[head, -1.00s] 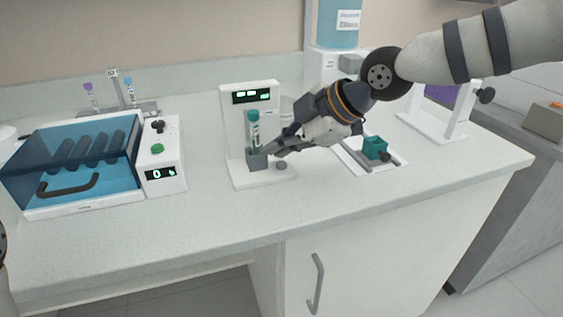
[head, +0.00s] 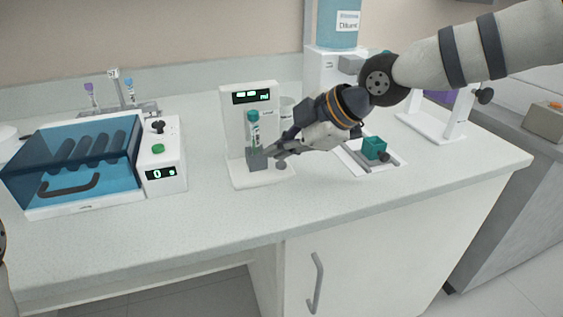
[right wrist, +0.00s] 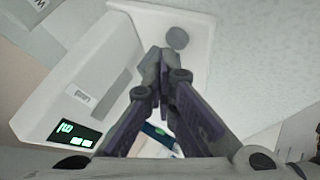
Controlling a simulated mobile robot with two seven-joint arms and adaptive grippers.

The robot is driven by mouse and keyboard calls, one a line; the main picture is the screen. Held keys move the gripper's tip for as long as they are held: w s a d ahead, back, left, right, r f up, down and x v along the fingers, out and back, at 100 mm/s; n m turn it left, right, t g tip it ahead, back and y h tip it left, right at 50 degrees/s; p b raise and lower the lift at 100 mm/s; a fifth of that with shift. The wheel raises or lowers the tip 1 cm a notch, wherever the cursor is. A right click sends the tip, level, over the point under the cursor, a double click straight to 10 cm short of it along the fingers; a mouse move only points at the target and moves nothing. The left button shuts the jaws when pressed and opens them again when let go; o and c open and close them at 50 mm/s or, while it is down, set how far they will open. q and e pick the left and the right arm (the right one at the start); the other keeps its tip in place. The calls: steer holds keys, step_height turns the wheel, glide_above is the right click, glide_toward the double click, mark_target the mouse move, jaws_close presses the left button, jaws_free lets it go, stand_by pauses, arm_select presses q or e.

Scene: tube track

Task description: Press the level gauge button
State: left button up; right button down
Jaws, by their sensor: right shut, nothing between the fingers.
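The level gauge (head: 233,130) is a white stand with a lit green display (head: 251,96), upright on the counter. A teal-capped tube (head: 254,130) stands in its grey holder (head: 256,161). The round grey button (head: 281,165) is on the gauge's base, right of the holder; it also shows in the right wrist view (right wrist: 177,38), just beyond the fingertips. My right gripper (head: 271,151) is shut and empty, its fingertips close to the holder and above the base near the button. In the right wrist view the fingertips (right wrist: 161,56) appear apart from the button.
A blue-lidded machine (head: 75,165) stands to the left. Right of the gauge lies a white tray with a teal block (head: 374,148). A diluent dispenser (head: 337,25) is at the back. The counter front (head: 230,215) is clear.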

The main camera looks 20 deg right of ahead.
mark_target(280, 164)
arm_select(q)
steer(key=shift+s+f, duration=0.1)
steer(key=shift+s, duration=0.05)
arm_select(e)
steer(key=shift+s+d+f, duration=0.1)
steer(key=shift+s+f, duration=0.1)
steer(key=shift+f, duration=0.9)
steer(key=shift+r, duration=0.1)
steer(key=shift+w+d+r, duration=0.1)
steer(key=shift+w+r, duration=0.1)
steer(key=shift+r, duration=0.3)
steer(key=shift+w+r, duration=0.15)
steer(key=shift+r, duration=0.3)
steer(key=shift+r+p, duration=0.35)
steer(key=shift+r, duration=2.4)
arm_select(q)
steer(key=shift+w+r+t, duration=0.3)
steer(key=shift+w+r, duration=0.35)
steer(key=shift+w, duration=0.15)
